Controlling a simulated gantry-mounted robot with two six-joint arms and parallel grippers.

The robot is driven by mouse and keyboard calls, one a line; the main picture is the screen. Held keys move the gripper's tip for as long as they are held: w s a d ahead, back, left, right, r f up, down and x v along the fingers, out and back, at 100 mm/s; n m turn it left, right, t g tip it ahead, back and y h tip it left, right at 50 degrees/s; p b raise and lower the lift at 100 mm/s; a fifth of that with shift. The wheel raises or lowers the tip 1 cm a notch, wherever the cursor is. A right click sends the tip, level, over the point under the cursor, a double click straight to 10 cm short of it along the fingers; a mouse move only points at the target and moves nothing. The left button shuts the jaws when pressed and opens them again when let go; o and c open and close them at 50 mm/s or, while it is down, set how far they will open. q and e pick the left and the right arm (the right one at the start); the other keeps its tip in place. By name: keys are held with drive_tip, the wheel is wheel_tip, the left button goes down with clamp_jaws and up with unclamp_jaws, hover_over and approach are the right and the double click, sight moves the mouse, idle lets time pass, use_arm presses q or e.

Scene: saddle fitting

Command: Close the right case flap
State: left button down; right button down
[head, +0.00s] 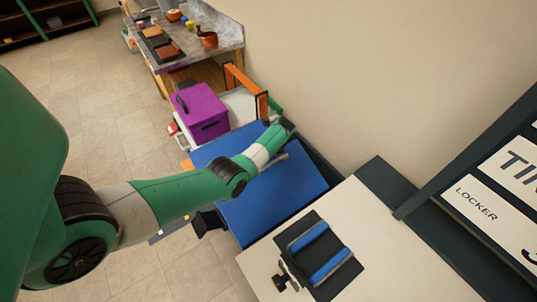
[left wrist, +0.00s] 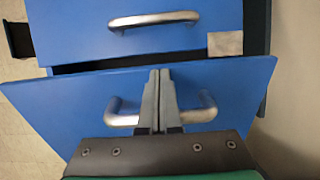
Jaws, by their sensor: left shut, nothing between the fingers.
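A blue case (head: 280,205) with a flat top stands below my left arm in the head view. In the left wrist view a near blue flap (left wrist: 225,90) with a silver bar handle (left wrist: 205,108) sits tilted, with a dark gap along its far edge. Beyond it is another blue panel (left wrist: 75,30) with a silver handle (left wrist: 153,19) and a small grey patch. I cannot tell which panel is the right flap. My left gripper (left wrist: 160,73) is shut and empty, over the near flap, hiding the middle of its handle; I cannot tell whether it touches. My right gripper is not in view.
A pale table (head: 385,245) adjoins the case, bearing a dark mat (head: 300,229) with two blue-padded bars. A purple box (head: 200,110) stands behind the case. A wall and a locker board close off the right. Tiled floor lies left of the case.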

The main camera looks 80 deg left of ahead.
use_arm(q)
drive_tip(key=shift+s+a+f+h, duration=0.1)
drive_tip(key=shift+a+f+h, duration=0.2)
drive_tip(key=shift+f, duration=0.2)
idle(0.8)
drive_tip(key=shift+r, duration=0.1)
idle(0.4)
